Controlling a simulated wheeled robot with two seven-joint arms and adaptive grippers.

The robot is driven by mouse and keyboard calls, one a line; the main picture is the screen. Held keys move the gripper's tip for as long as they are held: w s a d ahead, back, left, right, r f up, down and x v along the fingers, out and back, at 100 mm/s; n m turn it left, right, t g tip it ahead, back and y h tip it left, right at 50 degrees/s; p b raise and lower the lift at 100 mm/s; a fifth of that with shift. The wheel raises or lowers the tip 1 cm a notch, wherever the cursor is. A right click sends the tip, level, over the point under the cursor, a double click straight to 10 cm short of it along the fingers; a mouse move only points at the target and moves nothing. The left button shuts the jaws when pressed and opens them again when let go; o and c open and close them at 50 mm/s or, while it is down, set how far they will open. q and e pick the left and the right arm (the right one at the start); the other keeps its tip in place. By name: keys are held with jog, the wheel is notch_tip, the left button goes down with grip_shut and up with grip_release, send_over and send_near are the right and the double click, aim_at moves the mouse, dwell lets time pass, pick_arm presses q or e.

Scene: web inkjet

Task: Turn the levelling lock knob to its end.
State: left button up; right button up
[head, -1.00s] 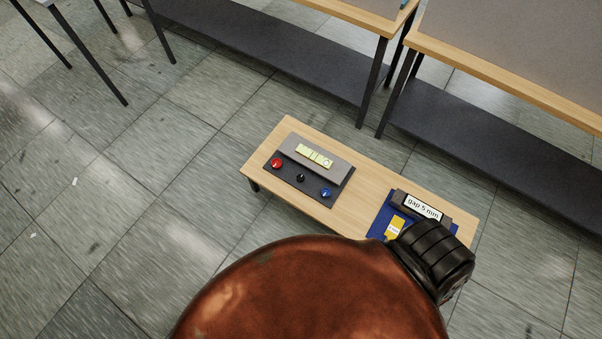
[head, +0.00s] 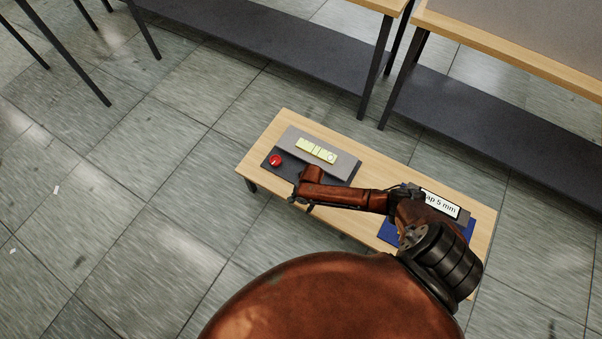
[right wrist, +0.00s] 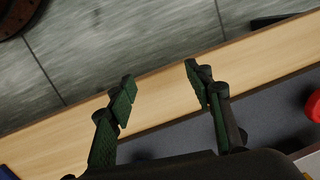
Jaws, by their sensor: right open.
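The dark control panel (head: 283,163) lies on the left part of a low wooden bench. A red knob (head: 275,160) stands at its left end, and it also shows at the right edge of the right wrist view (right wrist: 313,105). The other knobs on the panel are hidden behind my right arm, so I cannot tell which one is the levelling lock knob. A yellow-green level vial (head: 316,151) sits on the grey block behind. My right gripper (head: 300,203) is over the panel's front side, right of the red knob. In the right wrist view it is open (right wrist: 160,76) and empty. My left gripper is not in view.
The low bench (head: 265,135) has a blue plate (head: 392,236) with a "gap 5 mm" sign (head: 441,204) on its right part, partly behind my arm. Larger tables (head: 505,44) with dark lower shelves stand behind.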

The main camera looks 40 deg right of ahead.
jog(key=w+d+r+m, duration=0.2)
jog(key=w+d+m, duration=0.1)
jog(key=w+d+r+m+h+b, duration=0.1)
jog(key=w+d+r+m, duration=0.2)
jog(key=w, duration=0.1)
jog(key=w+d+r+m, duration=0.3)
jog(key=shift+w+g+b, duration=0.3)
jog(key=shift+w, duration=0.05)
jog(key=shift+w+d+r+m, duration=0.15)
jog(key=shift+w+r+m, duration=0.1)
jog(key=shift+m, duration=0.15)
jog(key=shift+f+b, duration=0.3)
jog(key=shift+f, duration=0.1)
notch_tip(320, 180, down, 6)
jog(key=b, duration=0.3)
jog(key=shift+f, duration=0.15)
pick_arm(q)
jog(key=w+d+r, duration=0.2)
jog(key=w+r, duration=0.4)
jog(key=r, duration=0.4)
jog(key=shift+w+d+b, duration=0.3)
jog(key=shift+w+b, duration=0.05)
pick_arm(e)
jog(key=shift+f, duration=0.2)
jog(key=c, duration=1.1)
